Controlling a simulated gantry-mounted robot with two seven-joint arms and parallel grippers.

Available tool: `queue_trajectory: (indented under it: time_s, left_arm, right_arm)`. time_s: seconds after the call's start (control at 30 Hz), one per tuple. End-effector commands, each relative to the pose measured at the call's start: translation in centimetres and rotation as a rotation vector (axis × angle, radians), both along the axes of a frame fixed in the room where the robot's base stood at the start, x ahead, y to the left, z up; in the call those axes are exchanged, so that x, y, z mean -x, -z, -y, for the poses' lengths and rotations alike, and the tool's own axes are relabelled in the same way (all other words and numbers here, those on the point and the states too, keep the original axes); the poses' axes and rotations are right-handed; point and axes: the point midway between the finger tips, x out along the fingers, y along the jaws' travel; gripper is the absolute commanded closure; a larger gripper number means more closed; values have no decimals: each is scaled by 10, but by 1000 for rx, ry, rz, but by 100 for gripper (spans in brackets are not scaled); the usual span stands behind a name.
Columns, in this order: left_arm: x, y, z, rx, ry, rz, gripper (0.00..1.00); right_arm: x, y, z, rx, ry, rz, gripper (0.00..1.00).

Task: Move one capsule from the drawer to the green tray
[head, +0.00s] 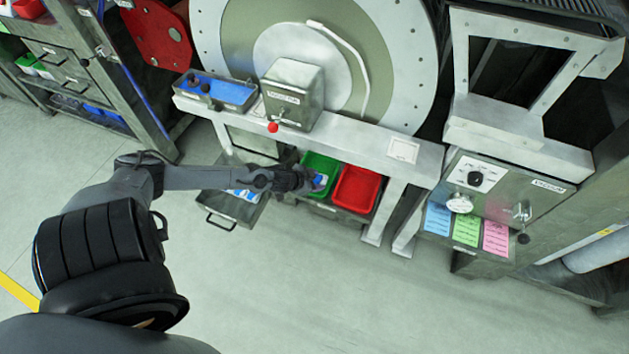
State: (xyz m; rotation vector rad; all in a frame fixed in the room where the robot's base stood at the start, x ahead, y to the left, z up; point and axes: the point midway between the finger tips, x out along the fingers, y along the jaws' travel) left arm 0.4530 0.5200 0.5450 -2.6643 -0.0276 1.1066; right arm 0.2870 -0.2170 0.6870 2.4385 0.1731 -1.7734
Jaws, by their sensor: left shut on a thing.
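My left gripper (308,181) reaches in from the left, with its fingertips at the left side of the green tray (322,161). It is shut on a small blue and white capsule (320,181), which shows just past the fingertips, over the tray. I cannot tell whether the capsule touches the tray floor. The open drawer (226,208), with its handle at the front, lies below my left forearm. Some blue and white pieces (245,195) show in it, partly hidden by the arm. My right gripper is not in view.
A red tray (356,188) stands right of the green tray on the same shelf. Above are the bench edge (340,140), a metal box with a red knob (273,127) and a blue tray (222,91). Bench legs stand to the right. The floor in front is clear.

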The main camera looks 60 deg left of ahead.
Motion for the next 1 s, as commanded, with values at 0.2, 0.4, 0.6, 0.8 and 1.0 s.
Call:
queue_trajectory:
  time_s: [0.2,0.4,0.6,0.8,1.0]
  left_arm:
    - [0,0,0,0,0,0,37]
    - [0,0,0,0,0,0,17]
    - [1,0,0,0,0,-1,17]
    - [8,-9,1,0,1,-2,17]
    - [29,-30,5,0,1,-4,17]
  right_arm:
    - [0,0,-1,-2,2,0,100]
    - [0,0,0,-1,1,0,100]
    - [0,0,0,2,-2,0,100]
    - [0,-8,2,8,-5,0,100]
    - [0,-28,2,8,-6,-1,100]
